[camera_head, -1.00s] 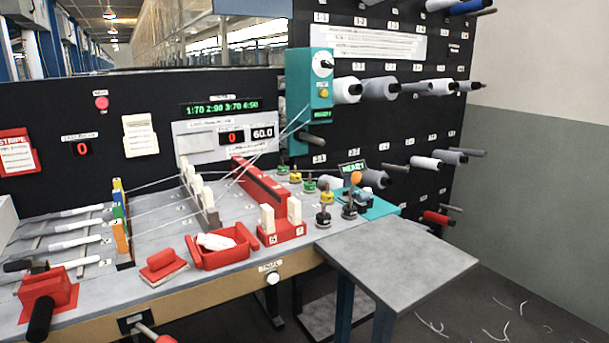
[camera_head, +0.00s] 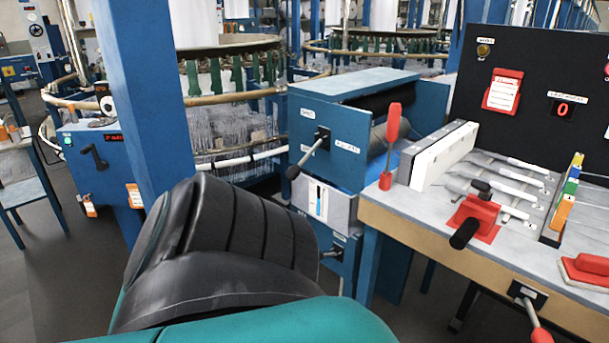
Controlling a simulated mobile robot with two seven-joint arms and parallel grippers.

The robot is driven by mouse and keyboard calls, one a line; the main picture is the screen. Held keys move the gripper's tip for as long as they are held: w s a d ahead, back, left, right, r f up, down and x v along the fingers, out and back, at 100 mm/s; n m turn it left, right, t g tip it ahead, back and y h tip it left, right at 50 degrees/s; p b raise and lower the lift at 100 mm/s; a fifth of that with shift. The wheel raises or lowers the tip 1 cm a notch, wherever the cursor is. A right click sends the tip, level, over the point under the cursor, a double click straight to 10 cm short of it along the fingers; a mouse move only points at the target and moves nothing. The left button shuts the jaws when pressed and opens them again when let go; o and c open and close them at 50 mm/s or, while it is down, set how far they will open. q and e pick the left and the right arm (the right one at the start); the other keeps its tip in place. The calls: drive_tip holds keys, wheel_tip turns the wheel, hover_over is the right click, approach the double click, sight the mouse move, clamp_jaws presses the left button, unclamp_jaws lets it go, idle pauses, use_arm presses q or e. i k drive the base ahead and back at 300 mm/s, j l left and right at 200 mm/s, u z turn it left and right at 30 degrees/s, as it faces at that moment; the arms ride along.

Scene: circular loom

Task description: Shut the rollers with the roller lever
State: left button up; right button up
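The roller unit (camera_head: 308,160) is a blue box in the middle of the view, left of the workbench. A dark roller (camera_head: 385,100) lies at its top, with a grey roller (camera_head: 379,140) below it; a gap shows between them, but I cannot tell how far they are apart. The roller lever (camera_head: 308,154) is black and sits on the front face, its knob pointing down and left from the pivot. One small label is above it and one to its right; I cannot read them surely. Neither gripper is in view.
My black and teal arm part fills the lower left. A blue post (camera_head: 150,100) stands left of the roller unit. A red clamp (camera_head: 474,218) sits on the bench.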

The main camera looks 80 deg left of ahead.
sight(292, 173)
drive_tip(key=l+u, duration=0.15)
drive_tip(key=u, duration=2.35)
drive_tip(key=i+j+z, duration=0.1)
drive_tip(key=i, duration=0.3)
drive_tip(key=i+j+z, duration=0.1)
drive_tip(key=i, duration=0.25)
drive_tip(key=i+j+z, duration=0.1)
drive_tip(key=i+j, duration=0.2)
drive_tip(key=i, duration=0.1)
